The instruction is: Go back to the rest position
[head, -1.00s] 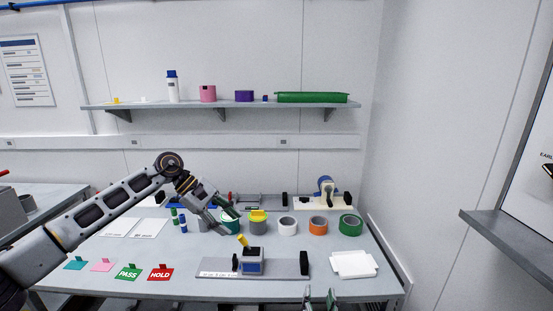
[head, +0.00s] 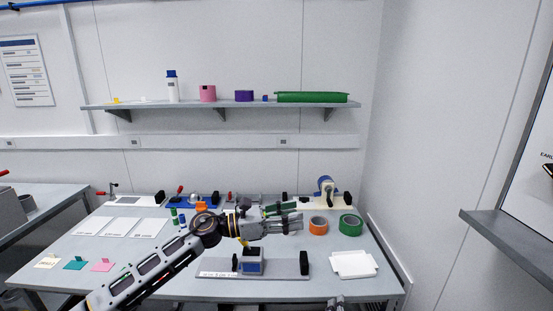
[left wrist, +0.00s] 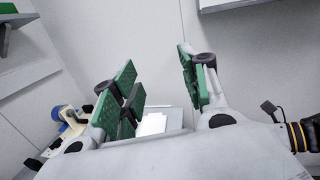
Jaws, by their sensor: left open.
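My left arm comes in from the lower left of the head view. My left gripper (head: 290,217) points right above the work table, in front of the row of tape rolls, and hides some of them. In the left wrist view its green-padded fingers (left wrist: 158,68) stand wide apart with nothing between them. A small grey part of my right gripper (head: 335,303) shows at the bottom edge of the head view; its fingers are not clear.
Below the left gripper stands a grey fixture plate (head: 285,267) with a blue-grey block (head: 251,266). Orange tape (head: 318,226), green tape (head: 350,225) and a white tray (head: 353,264) lie to the right. A wall shelf (head: 220,105) holds several items.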

